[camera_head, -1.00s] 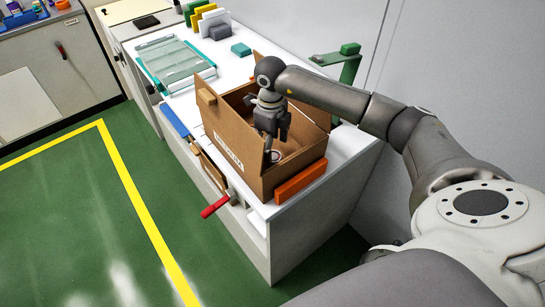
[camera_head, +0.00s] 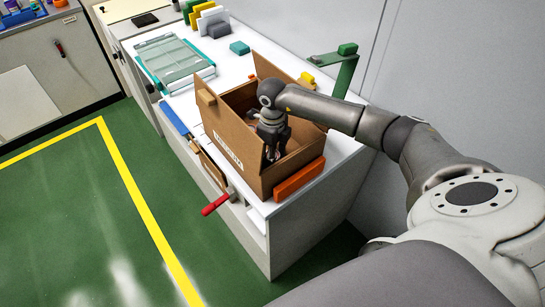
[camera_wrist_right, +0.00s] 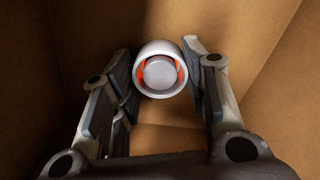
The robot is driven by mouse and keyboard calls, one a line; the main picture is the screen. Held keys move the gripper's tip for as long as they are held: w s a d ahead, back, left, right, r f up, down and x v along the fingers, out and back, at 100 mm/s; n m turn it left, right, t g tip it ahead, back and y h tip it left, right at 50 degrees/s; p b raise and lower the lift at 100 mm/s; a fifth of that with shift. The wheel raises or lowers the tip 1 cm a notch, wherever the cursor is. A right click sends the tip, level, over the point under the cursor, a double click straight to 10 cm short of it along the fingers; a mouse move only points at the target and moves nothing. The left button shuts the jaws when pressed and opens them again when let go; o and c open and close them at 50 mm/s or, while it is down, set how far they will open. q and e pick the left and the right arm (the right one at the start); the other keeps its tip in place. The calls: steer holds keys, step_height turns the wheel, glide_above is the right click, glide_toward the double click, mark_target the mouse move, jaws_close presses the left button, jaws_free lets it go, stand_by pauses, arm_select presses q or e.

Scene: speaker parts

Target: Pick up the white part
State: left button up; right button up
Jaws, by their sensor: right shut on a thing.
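The white part (camera_wrist_right: 160,67) is a round white shell with a grey disc and orange-red marks inside. In the right wrist view it sits between the two fingers of my right gripper (camera_wrist_right: 160,75), which is shut on it. In the head view my right gripper (camera_head: 275,152) reaches down inside the open cardboard box (camera_head: 228,150). The white part is hidden or too small to tell there. My left gripper is not in view.
The box stands on a white bench, its flaps up around my right wrist. An orange block (camera_head: 299,179) lies against the box's near right side. A green stand (camera_head: 343,70) rises behind. A clear teal-edged tray (camera_head: 173,62) lies farther back.

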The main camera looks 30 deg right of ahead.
steer(key=c, duration=0.3)
steer(key=shift+r, duration=0.1)
